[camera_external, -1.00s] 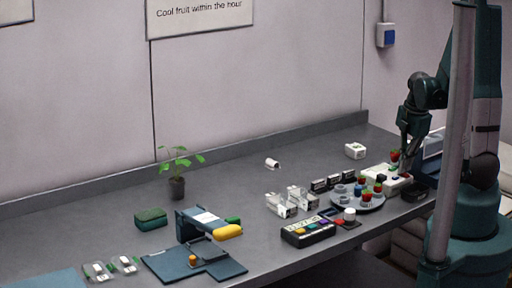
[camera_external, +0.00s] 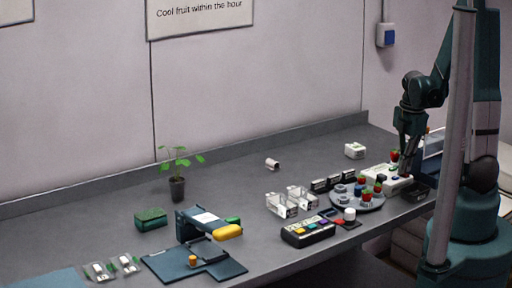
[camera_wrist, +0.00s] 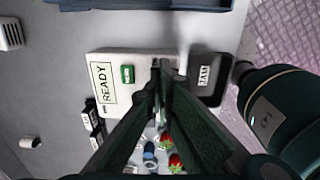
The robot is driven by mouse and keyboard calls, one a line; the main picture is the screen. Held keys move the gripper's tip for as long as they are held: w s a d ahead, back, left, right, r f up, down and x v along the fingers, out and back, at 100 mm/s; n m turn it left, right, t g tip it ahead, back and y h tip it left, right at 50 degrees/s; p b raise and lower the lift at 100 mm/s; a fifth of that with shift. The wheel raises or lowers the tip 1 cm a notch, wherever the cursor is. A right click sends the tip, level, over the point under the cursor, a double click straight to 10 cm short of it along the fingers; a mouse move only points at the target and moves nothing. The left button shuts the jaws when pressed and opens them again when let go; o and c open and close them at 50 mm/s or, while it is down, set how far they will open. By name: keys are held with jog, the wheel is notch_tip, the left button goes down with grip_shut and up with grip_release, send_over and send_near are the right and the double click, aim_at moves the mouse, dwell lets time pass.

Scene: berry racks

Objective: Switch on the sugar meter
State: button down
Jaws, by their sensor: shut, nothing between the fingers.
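The sugar meter, a white box-shaped device (camera_wrist: 110,61), lies under my gripper in the wrist view. Its display (camera_wrist: 101,83) reads READY, and a green labelled button (camera_wrist: 128,74) sits beside it. The fingers hide part of the meter.
A black labelled tray (camera_wrist: 206,76) adjoins the meter. A round grey plate (camera_external: 345,203) with berries and cups stands close by, beside several black holders (camera_external: 325,184). A keypad box (camera_external: 308,232) is further left. The bench's back middle is fairly clear.

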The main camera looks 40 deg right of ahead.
aim_at(408, 175)
jog(key=shift+s+f, duration=0.1)
jog(key=shift+s, duration=0.75)
jog(key=shift+r+p, duration=0.45)
jog(key=shift+r, duration=0.25)
jog(key=r, duration=0.1)
jog(key=r+p, duration=0.2)
jog(key=shift+s+r, duration=0.1)
jog(key=shift+s, duration=0.15)
notch_tip(408, 175, up, 9)
jog(key=s+p, duration=0.1)
jog(key=shift+s+r, duration=0.15)
jog(key=shift+r, duration=0.05)
dwell(0.4)
jog(key=shift+w+r+t, duration=0.3)
jog(key=shift+w+t, duration=0.2)
jog(key=shift+w, duration=0.2)
jog(key=shift+f, duration=0.1)
